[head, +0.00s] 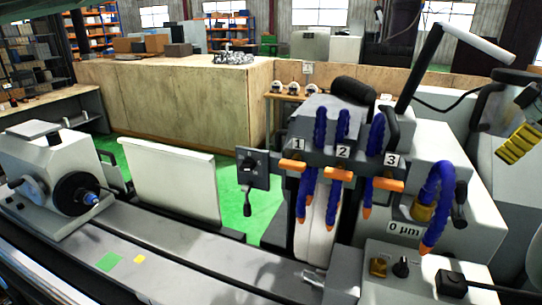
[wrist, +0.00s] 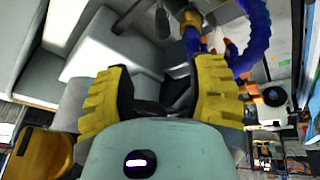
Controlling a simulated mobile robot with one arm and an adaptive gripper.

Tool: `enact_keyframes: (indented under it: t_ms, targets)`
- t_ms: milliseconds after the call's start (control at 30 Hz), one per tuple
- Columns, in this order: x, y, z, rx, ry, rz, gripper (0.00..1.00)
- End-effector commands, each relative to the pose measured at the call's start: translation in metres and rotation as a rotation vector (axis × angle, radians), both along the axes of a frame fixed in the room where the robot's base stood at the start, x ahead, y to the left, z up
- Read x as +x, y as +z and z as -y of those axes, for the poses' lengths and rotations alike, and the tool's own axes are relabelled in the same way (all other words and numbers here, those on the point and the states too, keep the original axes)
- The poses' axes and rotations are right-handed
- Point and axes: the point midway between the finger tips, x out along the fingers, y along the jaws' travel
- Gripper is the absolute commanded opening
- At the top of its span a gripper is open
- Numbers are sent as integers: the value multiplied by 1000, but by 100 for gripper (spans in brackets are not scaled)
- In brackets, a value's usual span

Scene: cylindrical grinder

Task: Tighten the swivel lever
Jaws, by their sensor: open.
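A short black lever (head: 459,208) stands on the white grinder housing, right beside the brass fitting of a thick blue hose; it looks like the swivel lever. In the wrist view a black lever (wrist: 162,22) shows at the top, beyond the fingertips and left of the hose fitting. My gripper (head: 517,145) is at the right edge of the head view, above and to the right of this lever and apart from it. In the wrist view my gripper (wrist: 160,85) has its two yellow ribbed fingers spread, with nothing held. How tight the lever is cannot be told.
The thick blue hose (head: 437,200) curves close beside the lever. Blue coolant hoses with orange valves (head: 338,175) line the wheel guard. A black bent arm with a white bar (head: 478,43) rises behind. Another hanging black lever (head: 247,200) is on a grey panel further left.

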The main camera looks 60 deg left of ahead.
Motion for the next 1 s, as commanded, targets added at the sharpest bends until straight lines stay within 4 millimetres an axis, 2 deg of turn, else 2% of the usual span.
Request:
enact_keyframes:
  t_ms: [233, 700, 1000]
  targets:
    - [2, -10, -8, 6, 4, -1, 56]
    - [9, -54, -25, 4, 2, 0, 56]
    - [12, -74, -33, 1, 1, 0, 56]
